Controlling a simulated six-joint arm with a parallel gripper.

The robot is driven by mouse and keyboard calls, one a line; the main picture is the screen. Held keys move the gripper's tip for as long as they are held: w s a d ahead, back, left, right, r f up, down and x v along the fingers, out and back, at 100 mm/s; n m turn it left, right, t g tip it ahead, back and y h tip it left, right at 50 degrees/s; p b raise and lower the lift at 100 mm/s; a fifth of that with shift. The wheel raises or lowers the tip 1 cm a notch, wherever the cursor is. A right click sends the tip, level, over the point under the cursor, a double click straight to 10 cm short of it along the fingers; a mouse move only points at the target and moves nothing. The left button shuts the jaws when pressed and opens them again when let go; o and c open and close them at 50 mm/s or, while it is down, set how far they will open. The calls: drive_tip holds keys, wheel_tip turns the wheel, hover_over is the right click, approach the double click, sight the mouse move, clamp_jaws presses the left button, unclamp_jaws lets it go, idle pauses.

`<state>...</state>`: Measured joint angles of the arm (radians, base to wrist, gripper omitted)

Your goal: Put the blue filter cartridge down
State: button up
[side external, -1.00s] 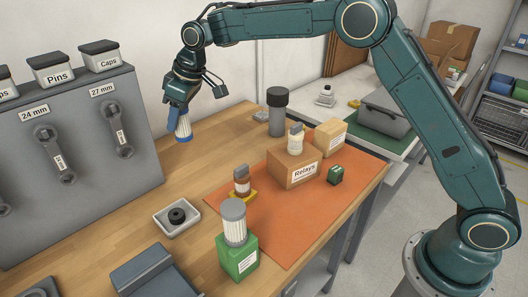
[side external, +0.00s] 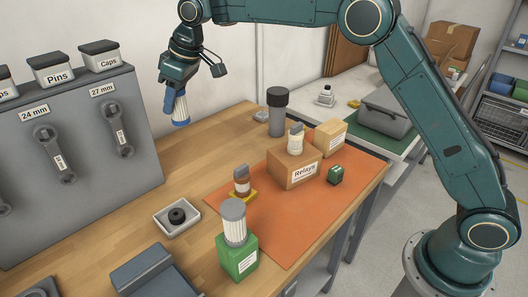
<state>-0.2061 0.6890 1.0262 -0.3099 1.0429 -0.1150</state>
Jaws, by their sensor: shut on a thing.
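The blue filter cartridge (side external: 181,111) has a pale ribbed body and a blue lower rim. It hangs tilted slightly in my gripper (side external: 176,90), above the back left part of the wooden bench (side external: 130,207).
A white tray (side external: 177,217) holds a black ring. A tool panel (side external: 80,150) stands left.

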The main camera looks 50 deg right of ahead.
drive_tip(key=shift+s, duration=0.1)
drive_tip(key=s+d+n+g, duration=0.3)
drive_tip(key=s+n, duration=0.7)
drive_tip(key=s, duration=0.4)
drive_tip(key=s+d+n+g, duration=0.3)
drive_tip(key=s+n, duration=0.7)
drive_tip(key=s, duration=0.5)
drive_tip(key=shift+r+g+y, duration=0.3)
drive_tip(key=shift+g, duration=0.2)
drive_tip(key=shift+f, duration=10)
drive_tip(key=shift+f, duration=0.1)
drive_tip(key=o, duration=1)
